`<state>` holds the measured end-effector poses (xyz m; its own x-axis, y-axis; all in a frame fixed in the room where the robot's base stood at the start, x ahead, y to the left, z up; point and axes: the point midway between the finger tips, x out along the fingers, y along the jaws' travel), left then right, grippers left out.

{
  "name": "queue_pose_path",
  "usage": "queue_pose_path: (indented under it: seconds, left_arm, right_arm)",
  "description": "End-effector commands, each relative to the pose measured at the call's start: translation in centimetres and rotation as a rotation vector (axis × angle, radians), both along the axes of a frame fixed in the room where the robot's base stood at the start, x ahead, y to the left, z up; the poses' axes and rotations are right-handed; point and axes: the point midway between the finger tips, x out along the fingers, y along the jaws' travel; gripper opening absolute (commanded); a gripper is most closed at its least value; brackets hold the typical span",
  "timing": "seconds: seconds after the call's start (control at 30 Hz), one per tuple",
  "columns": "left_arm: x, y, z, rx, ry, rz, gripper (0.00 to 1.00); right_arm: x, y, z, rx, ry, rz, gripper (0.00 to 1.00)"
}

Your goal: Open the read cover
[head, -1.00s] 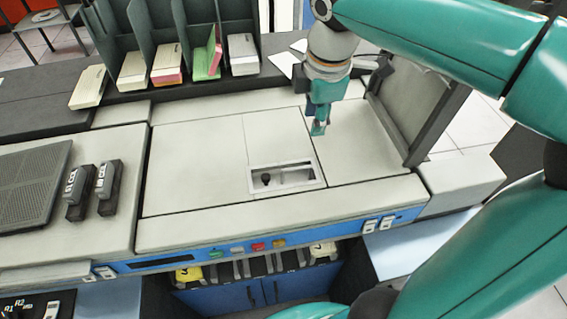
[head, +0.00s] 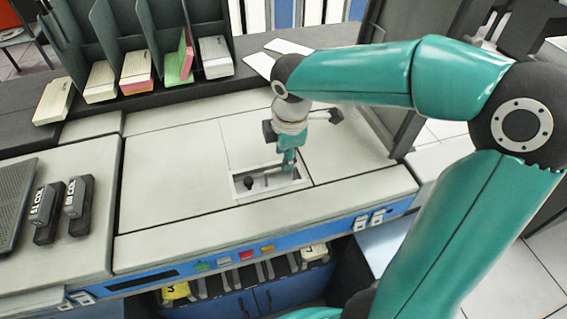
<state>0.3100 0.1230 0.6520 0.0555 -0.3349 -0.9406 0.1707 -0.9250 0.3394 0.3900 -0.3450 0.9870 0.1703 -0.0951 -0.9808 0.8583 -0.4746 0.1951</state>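The pale machine (head: 180,180) has flat top panels, and the panels look closed. A rectangular recess (head: 240,194) with a light rim sits near the front of its top, with a small dark knob (head: 248,184) inside. The frames do not mark which panel is the read cover. My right gripper (head: 288,168) points down at the right part of the recess, right of the knob. Its fingertips are at or just above the recess; contact cannot be told, nor whether the fingers are open or shut. My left gripper is not in view.
A raised grey panel (head: 396,130) stands at the machine's right end, close to my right arm. A dark rack (head: 115,45) with several card stacks stands behind. Two dark stamp-like blocks (head: 62,208) are on the left. Coloured buttons (head: 246,255) line the front edge.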

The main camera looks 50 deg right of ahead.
Motion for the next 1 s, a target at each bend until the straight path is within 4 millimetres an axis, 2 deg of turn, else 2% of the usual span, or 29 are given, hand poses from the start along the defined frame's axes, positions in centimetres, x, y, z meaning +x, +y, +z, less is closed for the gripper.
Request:
queue_pose_path:
  seconds: [0.1,0.23,0.4,0.63,0.67,0.87,1.0]
  left_arm:
    - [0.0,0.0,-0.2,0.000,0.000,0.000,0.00]
    - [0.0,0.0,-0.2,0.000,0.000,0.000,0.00]
    - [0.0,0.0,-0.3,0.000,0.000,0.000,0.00]
    - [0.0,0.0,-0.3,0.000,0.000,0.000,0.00]
    - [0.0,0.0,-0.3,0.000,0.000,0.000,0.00]
    - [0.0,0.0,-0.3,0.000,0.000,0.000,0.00]
    - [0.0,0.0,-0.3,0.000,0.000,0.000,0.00]
  right_arm:
    - [0.3,-0.2,-2.1,0.002,0.003,-0.001,0.34]
    - [0.6,-0.3,-3.4,0.000,0.002,-0.001,0.34]
    - [0.7,-0.3,-4.1,0.001,0.000,0.000,0.34]
    - [0.7,-0.3,-4.1,0.001,0.000,0.000,0.34]
    - [0.8,-0.3,-4.1,0.001,0.000,0.000,0.33]
    - [0.8,-0.3,-4.0,0.001,0.000,0.001,0.00]
    - [0.8,-0.3,-4.0,0.001,0.000,0.001,0.00]
